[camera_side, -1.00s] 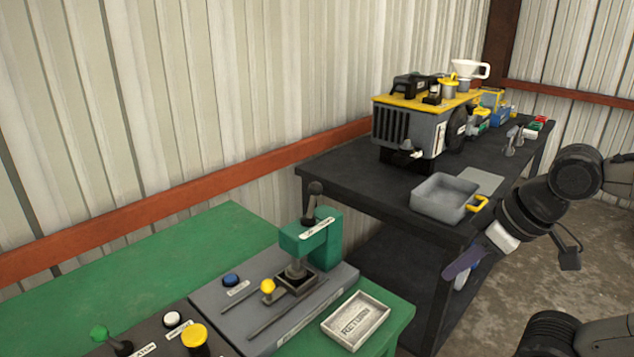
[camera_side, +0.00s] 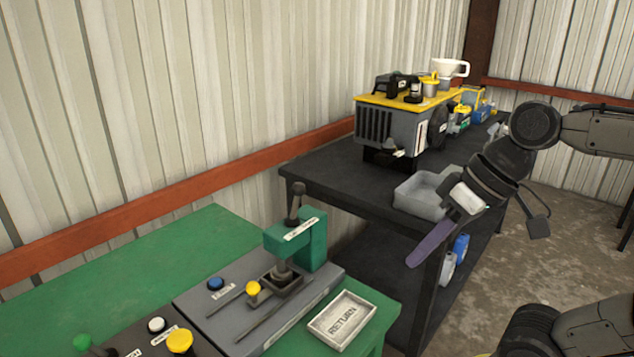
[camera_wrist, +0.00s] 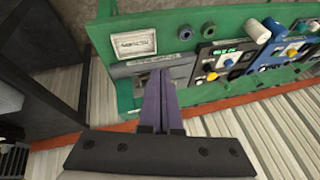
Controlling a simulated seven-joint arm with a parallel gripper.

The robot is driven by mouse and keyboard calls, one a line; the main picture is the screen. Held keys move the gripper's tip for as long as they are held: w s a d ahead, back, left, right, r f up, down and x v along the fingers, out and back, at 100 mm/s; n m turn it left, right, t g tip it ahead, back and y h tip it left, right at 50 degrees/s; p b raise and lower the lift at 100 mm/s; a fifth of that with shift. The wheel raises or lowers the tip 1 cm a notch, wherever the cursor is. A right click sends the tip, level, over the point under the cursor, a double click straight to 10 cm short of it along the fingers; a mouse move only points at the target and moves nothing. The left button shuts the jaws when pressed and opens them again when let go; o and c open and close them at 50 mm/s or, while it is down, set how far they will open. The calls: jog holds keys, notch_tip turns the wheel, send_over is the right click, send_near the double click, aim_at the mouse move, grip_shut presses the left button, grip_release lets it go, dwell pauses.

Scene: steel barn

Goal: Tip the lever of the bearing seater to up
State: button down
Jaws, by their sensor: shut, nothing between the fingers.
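A green press (camera_side: 305,240) stands on a grey base plate (camera_side: 225,320) on the green bench; its label is too small to read, and I take it for the bearing seater. Its dark lever with a black ball knob (camera_side: 296,189) stands nearly upright at the top. A yellow knob (camera_side: 253,288) sits at the front of the press. My gripper (camera_side: 410,262) has long purple fingers, shut and empty, in the air right of the press and apart from it. In the wrist view the shut fingers (camera_wrist: 159,78) point towards the grey base and hide part of it.
A RETURN tray (camera_side: 342,322) lies right of the press. A black table (camera_side: 330,175) behind carries a yellow-topped machine (camera_side: 395,125) and a grey pan (camera_side: 418,198) close by my gripper. Other panels with buttons sit at the bench's left. Open air lies between gripper and press.

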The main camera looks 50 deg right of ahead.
jog(key=w+d+r+m+t+y, duration=0.1)
jog(key=w+d+r+m+y, duration=0.1)
jog(key=w+r+m, duration=0.3)
jog(key=w+d+r+m+y, duration=0.1)
jog(key=w+d+r, duration=0.1)
jog(key=w, duration=0.5)
jog(key=w+d+m+t, duration=0.1)
jog(key=w+d+m, duration=0.1)
jog(key=w+d, duration=0.35)
jog(key=m, duration=0.1)
send_near(296, 201)
jog(key=shift+w+a+f+t, duration=0.2)
jog(key=shift+w+f, duration=0.35)
jog(key=shift+f, duration=0.25)
jog(key=shift+w+a+f+t, duration=0.1)
jog(key=shift+w+f+t, duration=0.1)
jog(key=shift+w+f, duration=0.5)
jog(key=shift+s, duration=0.15)
jog(key=shift+a+r+h, duration=0.1)
jog(key=shift+a+h, duration=0.1)
jog(key=shift+h, duration=0.2)
